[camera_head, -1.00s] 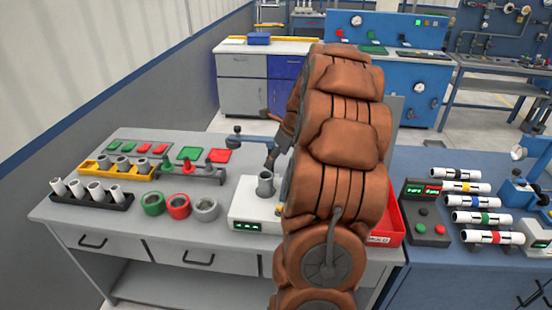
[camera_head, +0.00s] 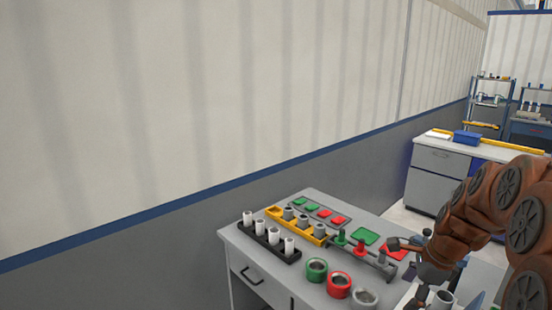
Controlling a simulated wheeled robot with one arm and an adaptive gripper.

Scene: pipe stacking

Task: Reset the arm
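My brown arm comes in from the right edge, and my gripper (camera_head: 424,290) is the dark shape at its end, low over the right part of the grey workbench (camera_head: 262,293). It is small and partly cut by the bottom edge, so whether its fingers are open or shut is unclear. A grey pipe piece (camera_head: 443,299) stands upright close beside the gripper. I cannot tell whether they touch. Green (camera_head: 316,269), red (camera_head: 339,285) and grey (camera_head: 365,297) rings lie on the bench left of the gripper.
A black rack with white pipes (camera_head: 268,241) and a yellow rack with grey pipes (camera_head: 297,225) stand at the bench's left. A grey rack with several fittings (camera_head: 368,258) lies nearer my gripper. A wall (camera_head: 215,120) runs behind. A cabinet (camera_head: 436,170) stands beyond.

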